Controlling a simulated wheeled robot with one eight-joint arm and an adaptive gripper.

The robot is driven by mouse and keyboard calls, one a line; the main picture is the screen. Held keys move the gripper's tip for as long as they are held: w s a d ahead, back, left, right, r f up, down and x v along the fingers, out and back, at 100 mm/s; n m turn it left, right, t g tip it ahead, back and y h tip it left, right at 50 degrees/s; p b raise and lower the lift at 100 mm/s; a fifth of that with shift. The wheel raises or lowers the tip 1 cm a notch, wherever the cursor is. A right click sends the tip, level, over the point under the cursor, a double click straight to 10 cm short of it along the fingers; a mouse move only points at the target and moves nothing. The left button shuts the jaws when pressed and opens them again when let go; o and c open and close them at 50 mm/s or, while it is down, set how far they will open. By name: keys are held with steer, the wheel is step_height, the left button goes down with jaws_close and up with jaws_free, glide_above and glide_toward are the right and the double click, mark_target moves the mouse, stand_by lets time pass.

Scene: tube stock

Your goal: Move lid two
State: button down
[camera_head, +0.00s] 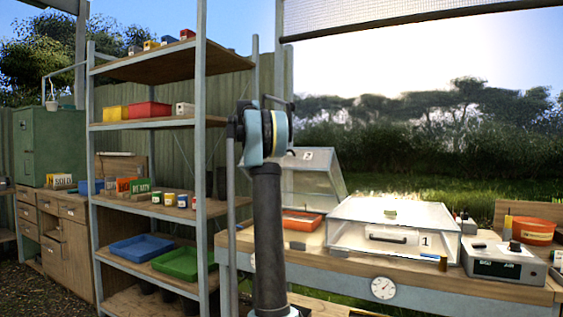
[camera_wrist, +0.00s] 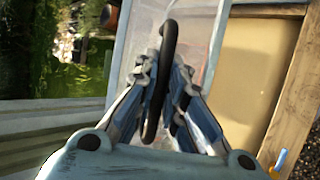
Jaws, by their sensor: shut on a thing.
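Lid two (camera_head: 310,178) is a clear panelled lid with a small label near its top. In the head view it stands tilted up over its box on the bench, behind my arm. In the wrist view my gripper (camera_wrist: 163,78) is shut on a black bar handle (camera_wrist: 169,42), which runs between the fingers. The lid's pale clear panel and frame (camera_wrist: 203,35) lie behind the handle. In the head view my arm rises in front of the lid's left side, and the fingers and handle cannot be made out there.
A closed clear lid marked 1 (camera_head: 378,215) sits right of lid two. An orange tray (camera_head: 300,222) lies at the raised lid's foot. A grey device (camera_head: 503,262) and an orange bowl (camera_head: 533,230) stand at the bench's right. A metal shelf rack (camera_head: 203,150) stands close on the left.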

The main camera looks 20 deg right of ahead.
steer(key=shift+w+d+r, duration=0.3)
steer(key=shift+d+r, duration=0.1)
steer(key=shift+r, duration=0.1)
steer(key=c, duration=1.9)
jaws_free()
steer(key=shift+a, duration=0.1)
steer(key=v, duration=1.1)
steer(key=shift+a+r, duration=0.25)
steer(key=shift+a, duration=0.05)
steer(key=shift+s, duration=0.1)
